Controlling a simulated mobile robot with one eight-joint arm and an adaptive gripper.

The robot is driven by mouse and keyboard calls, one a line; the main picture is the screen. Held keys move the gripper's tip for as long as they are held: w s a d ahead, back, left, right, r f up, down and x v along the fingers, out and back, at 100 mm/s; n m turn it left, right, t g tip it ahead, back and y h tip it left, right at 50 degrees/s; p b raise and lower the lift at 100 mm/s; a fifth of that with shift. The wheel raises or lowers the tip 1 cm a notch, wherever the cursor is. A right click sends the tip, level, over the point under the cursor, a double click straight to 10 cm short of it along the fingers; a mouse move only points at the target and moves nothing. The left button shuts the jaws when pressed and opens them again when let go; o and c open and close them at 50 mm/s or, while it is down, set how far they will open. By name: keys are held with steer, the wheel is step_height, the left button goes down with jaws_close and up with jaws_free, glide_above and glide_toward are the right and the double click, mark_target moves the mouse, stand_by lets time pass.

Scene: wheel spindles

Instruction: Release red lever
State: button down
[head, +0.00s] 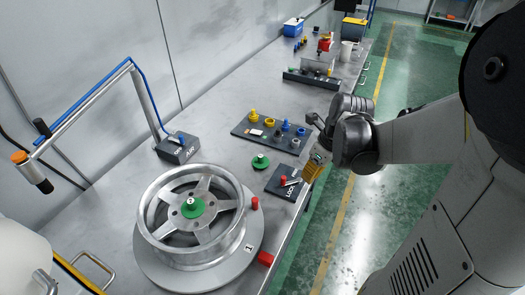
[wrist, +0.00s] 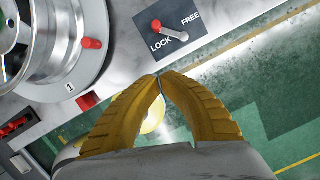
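The red lever (head: 283,181) sits on a dark plate (head: 274,190) near the bench's front edge, right of the wheel. In the wrist view its red knob (wrist: 156,25) is at the end of a short silver arm, on the LOCK side of the plate (wrist: 194,40), away from the word FREE. My gripper (head: 314,168) hangs beside the plate, just off the bench edge. In the wrist view my gripper's yellow fingertips (wrist: 161,78) meet with nothing seen between them. They are below the plate in the picture, apart from the lever.
A silver wheel (head: 170,240) with a green centre cap (head: 192,207) stands on a round base left of the plate. A red block (head: 265,259) is at the bench edge. A dark tray (head: 244,127) of coloured parts lies behind. Green floor is open at right.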

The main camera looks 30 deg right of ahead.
mark_target(296, 198)
steer(key=b+x, duration=0.5)
steer(key=x, duration=0.5)
steer(key=shift+w+f, duration=0.15)
steer(key=shift+f, duration=0.2)
steer(key=shift+w+a+r+b, duration=0.15)
steer(key=shift+w+a, duration=0.1)
steer(key=shift+w, duration=0.35)
steer(key=shift+w+a+r+b, duration=0.15)
steer(key=shift+w+a, duration=0.05)
steer(key=shift+w, duration=0.4)
steer(key=shift+w+a+r, duration=0.1)
steer(key=shift+w+a, duration=0.1)
steer(key=shift+w, duration=0.45)
steer(key=shift+w+m, duration=0.1)
steer(key=shift+m, duration=0.2)
